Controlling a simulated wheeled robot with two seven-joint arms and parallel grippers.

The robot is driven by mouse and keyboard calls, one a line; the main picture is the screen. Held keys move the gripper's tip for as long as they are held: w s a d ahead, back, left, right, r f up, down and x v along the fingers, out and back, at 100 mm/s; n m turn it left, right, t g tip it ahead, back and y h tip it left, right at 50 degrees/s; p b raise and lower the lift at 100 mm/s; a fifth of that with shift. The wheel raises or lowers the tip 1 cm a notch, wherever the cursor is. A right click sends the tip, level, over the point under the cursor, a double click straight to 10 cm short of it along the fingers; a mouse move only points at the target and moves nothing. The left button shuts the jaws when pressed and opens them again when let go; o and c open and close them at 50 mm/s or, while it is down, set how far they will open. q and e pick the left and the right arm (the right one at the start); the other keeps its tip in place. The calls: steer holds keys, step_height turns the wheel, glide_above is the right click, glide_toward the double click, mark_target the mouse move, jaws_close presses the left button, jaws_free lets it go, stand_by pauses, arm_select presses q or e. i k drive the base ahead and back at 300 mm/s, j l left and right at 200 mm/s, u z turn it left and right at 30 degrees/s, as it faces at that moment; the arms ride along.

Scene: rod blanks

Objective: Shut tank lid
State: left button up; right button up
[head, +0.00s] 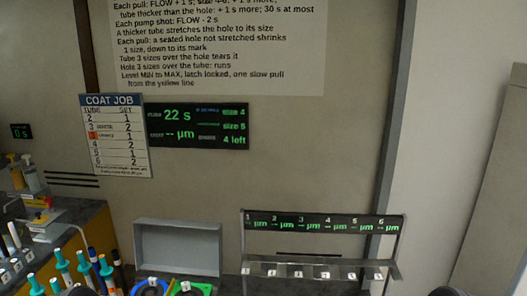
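A grey, shallow, rimmed rectangular panel (178,248) stands roughly upright at the bottom centre-left, against the back wall; it looks like the tank lid, raised open. The tank body under it is mostly below the picture edge. In front of the panel's lower edge are a blue ring-shaped part (139,289) and a green one (203,287), both with dark centres and cut off by the frame. Neither of my grippers shows clearly. Dark rounded shapes at the bottom edge may be parts of my arms.
A metal rack (396,268) with numbered displays stands right of the panel. Several blue, teal and dark capped rods (107,270) stand close on its left. An orange-sided bench (91,238) with bottles is farther left. A job card (115,135) and a display (198,126) hang above.

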mark_target(186, 247)
steer(key=z, duration=1.4)
steer(key=k+j, duration=0.15)
steer(key=j, duration=0.2)
steer(key=k+j, duration=0.2)
steer(key=j, duration=0.15)
steer(key=k+j, duration=0.15)
steer(key=j, duration=0.2)
steer(key=k+j, duration=0.15)
steer(key=j, duration=0.15)
